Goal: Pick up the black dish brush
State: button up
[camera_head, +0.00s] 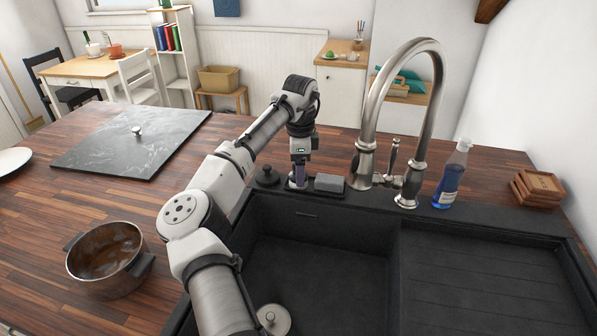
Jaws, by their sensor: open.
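A small black knobbed thing, which looks like the dish brush (267,177), stands upright at the back rim of the black sink. My arm reaches over the sink from the front. My gripper (298,184) points down just right of the brush, with a small gap between them in the picture. The gripper is open; its fingertips are low near the sink's back rim and too small to show clearly. Whether anything stands between the fingers cannot be told.
A grey sponge (329,183) lies close right of my gripper. The tall metal faucet (411,187) and a blue soap bottle (450,177) stand farther right. Wooden coasters (537,189) lie at far right. A dirty pot (106,258) stands on the left counter.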

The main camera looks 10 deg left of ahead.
jog(key=shift+f, duration=1)
jog(key=c, duration=1.1)
jog(key=shift+o, duration=0.2)
jog(key=shift+r, duration=0.15)
notch_tip(320, 180, up, 20)
jog(key=b, duration=0.1)
jog(key=shift+o, duration=1.4)
jog(key=shift+c, duration=0.9)
jog(key=shift+f, duration=0.2)
